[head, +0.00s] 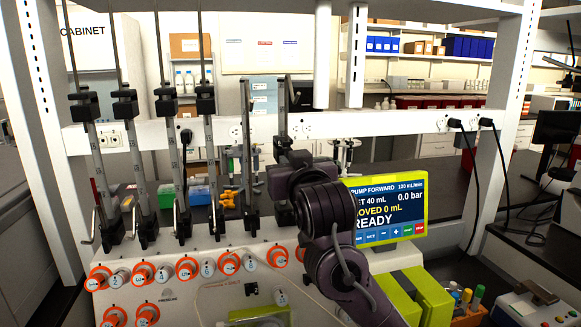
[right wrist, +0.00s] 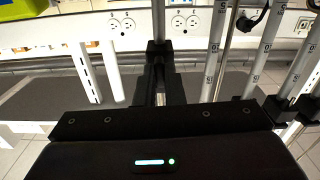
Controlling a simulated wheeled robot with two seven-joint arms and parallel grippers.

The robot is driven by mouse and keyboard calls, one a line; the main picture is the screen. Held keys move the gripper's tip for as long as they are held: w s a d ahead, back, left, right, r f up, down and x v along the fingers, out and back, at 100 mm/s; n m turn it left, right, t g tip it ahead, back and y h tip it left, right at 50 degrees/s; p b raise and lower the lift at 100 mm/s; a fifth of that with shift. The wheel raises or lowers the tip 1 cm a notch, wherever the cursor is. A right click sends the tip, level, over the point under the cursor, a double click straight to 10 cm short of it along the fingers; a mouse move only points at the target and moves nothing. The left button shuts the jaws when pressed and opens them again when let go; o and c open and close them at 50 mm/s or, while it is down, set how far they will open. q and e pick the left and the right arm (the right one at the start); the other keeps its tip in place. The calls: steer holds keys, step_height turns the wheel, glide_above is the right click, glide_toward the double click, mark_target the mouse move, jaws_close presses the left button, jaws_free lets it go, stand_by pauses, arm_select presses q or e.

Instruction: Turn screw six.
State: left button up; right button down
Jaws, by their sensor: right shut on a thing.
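A row of upright syringe holders with black clamps stands along the back of the white machine (head: 190,262). The rightmost holder (head: 283,105) is the sixth from the left, and my right arm covers its lower part. My right gripper (head: 281,150) is at this holder, shut. In the right wrist view the gripper (right wrist: 160,92) closes around a small metallic part in front of the holder's pole. This appears to be screw six, mostly hidden by the fingers. My left gripper is not in view.
The other holders, such as the fifth (head: 248,150), stand close to the left. A pump screen (head: 388,208) reading READY is just right of my arm. Orange-ringed knobs (head: 187,268) line the machine's front. A white shelf rail (head: 400,125) runs behind the holders.

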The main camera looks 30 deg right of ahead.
steer(key=shift+m, duration=0.5)
steer(key=c, duration=1.5)
jaws_free()
steer(key=b+v, duration=0.3)
steer(key=v, duration=0.5)
steer(key=shift+w, duration=0.1)
